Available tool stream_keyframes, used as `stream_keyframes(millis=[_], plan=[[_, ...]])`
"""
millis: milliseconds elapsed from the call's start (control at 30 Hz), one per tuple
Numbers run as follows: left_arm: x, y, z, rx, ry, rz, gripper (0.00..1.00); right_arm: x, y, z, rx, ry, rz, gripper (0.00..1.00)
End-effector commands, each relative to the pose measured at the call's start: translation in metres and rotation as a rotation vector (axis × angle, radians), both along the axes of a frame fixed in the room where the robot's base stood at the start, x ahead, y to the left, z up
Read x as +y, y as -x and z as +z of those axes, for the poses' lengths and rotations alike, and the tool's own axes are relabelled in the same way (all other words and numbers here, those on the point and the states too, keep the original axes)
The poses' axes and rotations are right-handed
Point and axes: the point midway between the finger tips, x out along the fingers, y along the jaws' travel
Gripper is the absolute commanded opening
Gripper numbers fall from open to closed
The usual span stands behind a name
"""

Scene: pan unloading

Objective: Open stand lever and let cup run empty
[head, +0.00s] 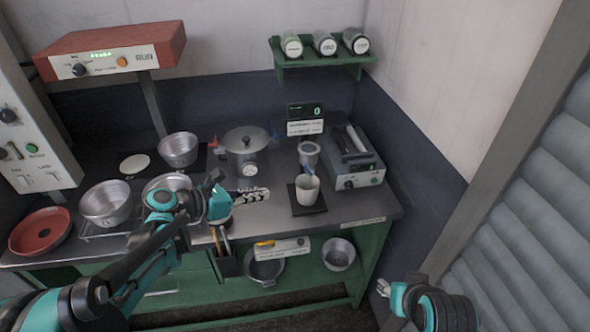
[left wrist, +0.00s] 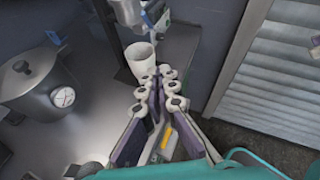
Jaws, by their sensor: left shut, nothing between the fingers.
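A white cup (head: 307,190) stands upright on a black scale plate (head: 322,207) near the counter's right side; it also shows in the left wrist view (left wrist: 140,58). A grey metal vessel on a stand (head: 309,153) is just above and behind the cup. A small blue lever (left wrist: 152,14) shows at its lower part. My left gripper (head: 268,194) is shut and empty, left of the cup, fingers pointing towards it. In the left wrist view its tips (left wrist: 158,71) lie close below the cup, apparently apart from it. My right gripper (head: 383,288) is low at right, clear of the counter; its finger state is unclear.
A lidded pot (head: 246,155) with a dial stands behind my left gripper. A grey appliance (head: 355,165) stands right of the stand. Metal bowls (head: 178,149) and a red pan (head: 40,231) are at left. A display reading 0 (head: 305,111) is behind the stand.

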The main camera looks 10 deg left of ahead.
Motion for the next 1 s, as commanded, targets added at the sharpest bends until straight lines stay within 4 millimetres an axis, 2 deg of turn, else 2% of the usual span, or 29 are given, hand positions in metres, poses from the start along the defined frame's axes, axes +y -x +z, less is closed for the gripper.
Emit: stream_keyframes(millis=[100,200,567,767,1000], plan=[[0.008,-0.009,0.006,0.047,0.116,0.041,0.00,0.000,0.000,0.002,0.000,0.000,0.000,0.40],[0.010,-0.011,0.008,0.064,0.156,0.054,0.00,0.000,0.000,0.002,0.000,0.000,0.000,0.40],[0.008,-0.012,0.008,0.066,0.159,0.053,0.00,0.000,0.000,0.001,0.000,0.000,0.000,0.40],[-0.008,-0.026,-0.001,0.066,0.159,0.050,0.00,0.000,0.000,-0.006,0.000,0.000,0.000,0.40],[-0.045,-0.058,-0.019,0.066,0.158,0.049,0.00,0.000,0.000,-0.021,0.000,0.000,0.000,0.40]])
